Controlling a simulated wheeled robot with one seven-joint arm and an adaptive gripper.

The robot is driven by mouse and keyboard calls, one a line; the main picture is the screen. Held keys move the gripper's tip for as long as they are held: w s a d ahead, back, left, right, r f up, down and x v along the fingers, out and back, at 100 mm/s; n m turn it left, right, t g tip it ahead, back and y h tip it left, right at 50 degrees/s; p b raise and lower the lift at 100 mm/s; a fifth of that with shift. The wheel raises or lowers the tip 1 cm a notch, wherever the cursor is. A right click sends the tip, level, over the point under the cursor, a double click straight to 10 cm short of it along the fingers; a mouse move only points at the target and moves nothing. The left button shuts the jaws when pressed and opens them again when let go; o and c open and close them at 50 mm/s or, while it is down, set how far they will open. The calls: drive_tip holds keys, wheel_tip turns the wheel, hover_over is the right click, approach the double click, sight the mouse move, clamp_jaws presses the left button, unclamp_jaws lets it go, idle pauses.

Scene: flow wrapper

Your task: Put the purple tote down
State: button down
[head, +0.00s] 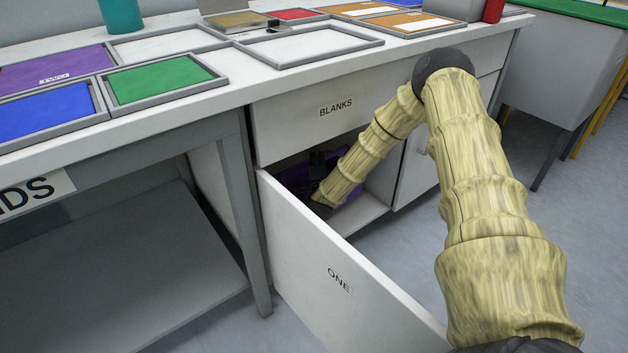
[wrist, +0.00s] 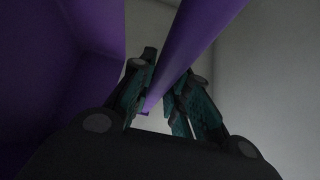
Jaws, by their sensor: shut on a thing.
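The purple tote (head: 349,188) is inside the open cupboard under the bench, mostly hidden by my arm and the shadow. In the wrist view, my gripper (wrist: 160,108) is shut on the tote's purple rim (wrist: 200,38), which runs between its two fingers. The tote's purple wall (wrist: 60,60) fills the left side of that view. My gripper (head: 318,190) shows dark and partly hidden in the head view. I cannot tell whether the tote touches the cupboard floor (head: 357,212).
A cupboard door marked ONE (head: 335,270) stands open toward me, left of my arm. A drawer marked BLANKS (head: 335,108) is above the opening. Blue (head: 45,112), green (head: 160,80) and purple (head: 60,70) trays lie on the bench top. Pale cupboard walls (wrist: 265,70) are close around my gripper.

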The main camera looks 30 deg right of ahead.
wheel_tip(320, 180, down, 6)
drive_tip(key=shift+r+b, duration=0.25)
drive_tip(key=shift+b, duration=0.9)
drive_tip(key=shift+f, duration=0.1)
drive_tip(key=c, duration=1.4)
unclamp_jaws()
drive_tip(key=shift+o, duration=0.2)
drive_tip(key=p+v, duration=0.5)
drive_tip(key=v, duration=0.7)
drive_tip(key=shift+s, duration=0.1)
drive_tip(key=shift+d, duration=0.1)
